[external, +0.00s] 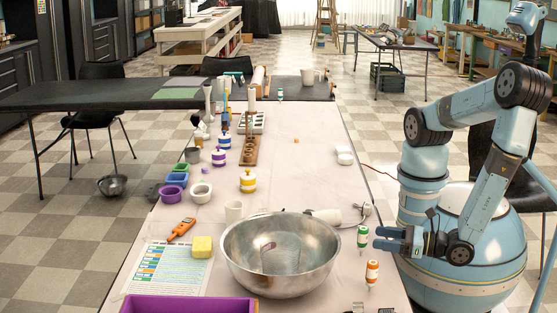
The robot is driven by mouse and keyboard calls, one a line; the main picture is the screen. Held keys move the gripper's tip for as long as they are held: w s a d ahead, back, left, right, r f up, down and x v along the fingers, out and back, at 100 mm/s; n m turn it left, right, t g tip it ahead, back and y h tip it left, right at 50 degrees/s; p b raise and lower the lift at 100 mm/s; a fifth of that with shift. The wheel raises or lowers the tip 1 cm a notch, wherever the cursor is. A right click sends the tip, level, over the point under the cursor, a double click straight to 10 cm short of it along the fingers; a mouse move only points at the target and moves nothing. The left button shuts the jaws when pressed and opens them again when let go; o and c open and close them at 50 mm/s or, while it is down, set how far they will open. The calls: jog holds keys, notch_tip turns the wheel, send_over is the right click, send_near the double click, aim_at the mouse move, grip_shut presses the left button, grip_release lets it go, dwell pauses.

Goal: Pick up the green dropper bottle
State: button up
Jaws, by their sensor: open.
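The green dropper bottle (362,238) stands upright near the right edge of the long table, a small white bottle with a green band. My gripper (379,238) is just to its right at about the same height, fingers pointing left toward it. The fingers are apart and nothing shows between them. A small gap seems to lie between the fingertips and the bottle, but I cannot tell the depth. A similar bottle with an orange band (371,273) stands nearer the camera. Another small bottle with green on it (280,94) stands at the table's far end.
A large metal bowl (240,262) sits left of the bottles. A white hand-held device (328,215) and a cord lie behind the green bottle. A yellow sponge (202,246), a purple tray (185,304) and several pots are farther left. The table's middle back is mostly clear.

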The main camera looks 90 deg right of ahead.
aim_at(362, 243)
jog(key=shift+a+r+x, duration=0.1)
jog(key=shift+x, duration=1.85)
jog(key=shift+a+r+x, duration=0.1)
jog(key=shift+x, duration=1.85)
jog(key=shift+c, duration=0.4)
jog(key=c, duration=0.9)
jog(key=shift+c, duration=0.2)
jog(key=shift+r, duration=0.1)
